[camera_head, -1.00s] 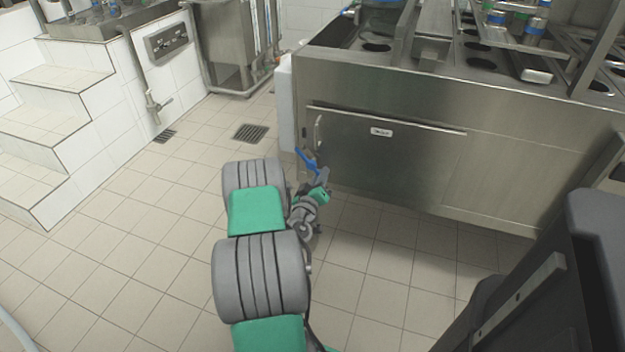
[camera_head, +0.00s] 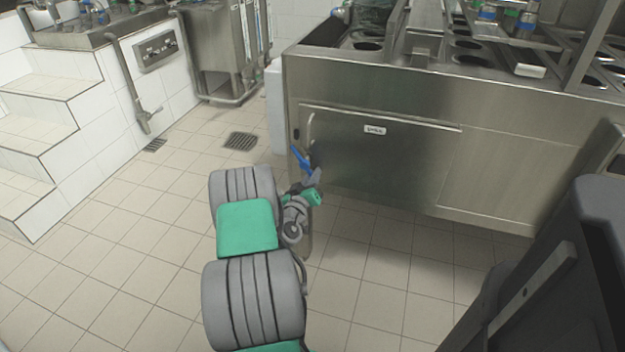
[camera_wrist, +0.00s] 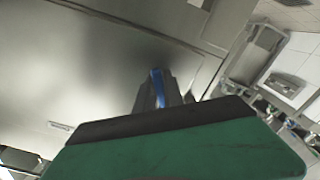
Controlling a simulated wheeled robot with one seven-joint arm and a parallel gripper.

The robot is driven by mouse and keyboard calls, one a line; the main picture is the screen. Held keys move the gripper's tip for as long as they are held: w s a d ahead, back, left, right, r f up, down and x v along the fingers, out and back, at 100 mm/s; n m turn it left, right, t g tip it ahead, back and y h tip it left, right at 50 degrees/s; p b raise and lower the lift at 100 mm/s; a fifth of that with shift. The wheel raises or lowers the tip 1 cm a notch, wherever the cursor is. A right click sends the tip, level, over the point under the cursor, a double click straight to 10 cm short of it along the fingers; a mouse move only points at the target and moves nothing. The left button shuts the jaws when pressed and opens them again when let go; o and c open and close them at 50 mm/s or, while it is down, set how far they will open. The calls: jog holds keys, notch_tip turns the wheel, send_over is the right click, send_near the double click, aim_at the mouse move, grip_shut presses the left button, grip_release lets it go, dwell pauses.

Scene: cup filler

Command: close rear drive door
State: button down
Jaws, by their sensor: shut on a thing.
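The drive door (camera_head: 380,150) is a wide steel panel with a small white label, low on the front of the steel machine. It lies nearly in line with the front; I cannot tell whether a small gap stays open. A pale upright handle (camera_head: 310,130) is at its left end. My gripper (camera_head: 306,172) is low at that left end, just below the handle. It is shut on a thin blue piece (camera_head: 301,159), which also shows between the grey fingers in the wrist view (camera_wrist: 158,88). The contact with the door is too small to tell. The door's steel face also fills the wrist view's left (camera_wrist: 70,70).
The steel machine (camera_head: 500,110) stands at the right, with cup holes on top. White tiled steps (camera_head: 50,115) and a steel tank (camera_head: 222,60) are at the left and back. A floor drain (camera_head: 245,140) lies in the open tiled floor. A dark shape is at lower right.

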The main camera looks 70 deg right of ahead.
jog(key=c, duration=1.4)
grip_release()
jog(key=shift+c, duration=0.2)
jog(key=shift+a, duration=0.1)
jog(key=a, duration=0.7)
jog(key=shift+s+a, duration=0.3)
